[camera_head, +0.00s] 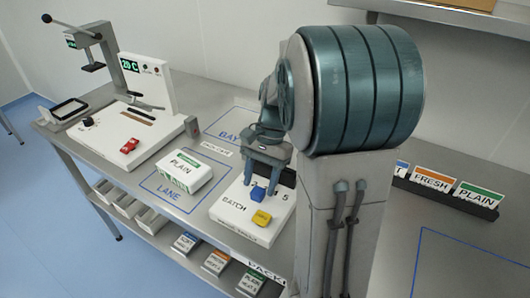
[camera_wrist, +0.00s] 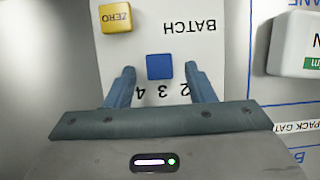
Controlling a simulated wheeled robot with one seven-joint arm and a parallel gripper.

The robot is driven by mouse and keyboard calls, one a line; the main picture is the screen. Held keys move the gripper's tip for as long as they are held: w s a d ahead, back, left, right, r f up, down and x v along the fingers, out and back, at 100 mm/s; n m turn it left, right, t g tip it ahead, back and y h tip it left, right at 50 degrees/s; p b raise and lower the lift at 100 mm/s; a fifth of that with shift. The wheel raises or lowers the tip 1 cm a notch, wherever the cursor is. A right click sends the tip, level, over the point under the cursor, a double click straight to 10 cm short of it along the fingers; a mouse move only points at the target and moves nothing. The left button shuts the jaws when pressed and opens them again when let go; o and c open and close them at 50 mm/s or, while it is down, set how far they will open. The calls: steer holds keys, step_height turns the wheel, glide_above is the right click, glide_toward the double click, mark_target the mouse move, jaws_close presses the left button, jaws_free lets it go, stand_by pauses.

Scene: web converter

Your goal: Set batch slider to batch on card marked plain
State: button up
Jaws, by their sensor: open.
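The batch slider's blue knob (camera_head: 257,194) stands on a white panel (camera_head: 232,212) marked BATCH, with numerals along it. My gripper (camera_head: 260,175) is over the panel, pointing down. In the wrist view its open fingers (camera_wrist: 158,72) are on either side of the knob, with gaps to both. A card marked PLAIN (camera_head: 479,197), with a green band, stands in a dark rack at the right; no batch number is legible on it.
A yellow ZERO button (camera_wrist: 116,18) is on the same panel, near the knob. A white PLAIN pack (camera_head: 185,171) lies in the LANE outline to the left. A FRESH card (camera_head: 431,184) stands beside the PLAIN card. A white machine (camera_head: 150,105) stands farther left.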

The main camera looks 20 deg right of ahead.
steer(key=v, duration=1.2)
steer(key=shift+s+p, duration=0.15)
steer(key=shift+p, duration=0.15)
steer(key=shift+a, duration=0.15)
